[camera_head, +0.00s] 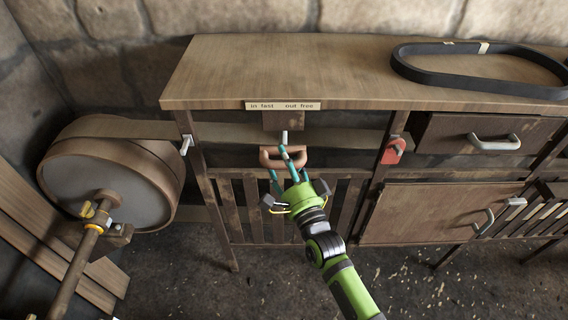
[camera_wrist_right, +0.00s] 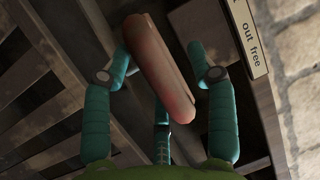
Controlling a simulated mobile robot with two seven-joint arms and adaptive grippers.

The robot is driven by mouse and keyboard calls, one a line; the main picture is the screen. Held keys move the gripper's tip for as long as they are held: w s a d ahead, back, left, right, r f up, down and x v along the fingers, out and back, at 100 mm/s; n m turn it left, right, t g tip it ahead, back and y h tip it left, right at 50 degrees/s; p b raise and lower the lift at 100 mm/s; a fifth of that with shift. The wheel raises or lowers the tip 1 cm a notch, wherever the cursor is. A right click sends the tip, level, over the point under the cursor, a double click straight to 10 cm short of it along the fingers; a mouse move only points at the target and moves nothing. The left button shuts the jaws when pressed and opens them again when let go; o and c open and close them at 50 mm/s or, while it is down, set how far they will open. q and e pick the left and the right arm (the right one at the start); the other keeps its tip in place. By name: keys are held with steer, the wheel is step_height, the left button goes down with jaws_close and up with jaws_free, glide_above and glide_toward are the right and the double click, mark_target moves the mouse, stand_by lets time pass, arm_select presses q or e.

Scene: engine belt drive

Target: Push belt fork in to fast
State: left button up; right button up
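The belt fork's handle (camera_head: 284,157) is a reddish-brown grip under a wooden block on the bench front, below a label (camera_head: 283,106) reading "in fast" and "out free". A short pale rod (camera_head: 284,137) shows just above the grip. My right gripper (camera_head: 287,163) is at the handle, with its teal fingers extended around it. In the right wrist view the handle (camera_wrist_right: 158,65) lies between the spread fingers (camera_wrist_right: 165,80). The fingers look open; whether a fingertip touches the handle is unclear. My left gripper is not in view.
A flat belt (camera_head: 140,127) runs from a large wheel (camera_head: 105,185) at left along the bench front. A black belt loop (camera_head: 480,70) lies on the bench top. A red lever piece (camera_head: 394,151), a drawer (camera_head: 480,135) and a cupboard door (camera_head: 440,212) stand to the right.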

steer(key=v, duration=1.2)
stand_by(0.3)
steer(key=s+d+f+n+g+h, duration=0.1)
steer(key=s+d+f+n+g, duration=0.15)
steer(key=f, duration=0.75)
steer(key=s+d+f+n+g+h, duration=0.2)
steer(key=f+g, duration=0.1)
steer(key=f, duration=0.7)
steer(key=s+d+f+n+g+h, duration=0.1)
steer(key=s+d+f+n+g, duration=0.15)
steer(key=f, duration=0.75)
steer(key=s+d+f+n+g+h, duration=0.1)
steer(key=s+d+f+n+g, duration=0.1)
steer(key=s+f, duration=0.4)
steer(key=s+d+f+n+g+h, duration=0.1)
steer(key=s+d+f+n+g, duration=0.2)
steer(key=s, duration=1.1)
steer(key=s+d+f+n+g+h, duration=0.1)
steer(key=s+d+f+n+g, duration=0.2)
steer(key=s+f, duration=0.6)
steer(key=s+d+g, duration=0.1)
steer(key=d, duration=0.1)
steer(key=shift+s+d+f+g+h, duration=0.2)
steer(key=shift+d+f+g+h, duration=0.1)
steer(key=shift+d+h, duration=0.1)
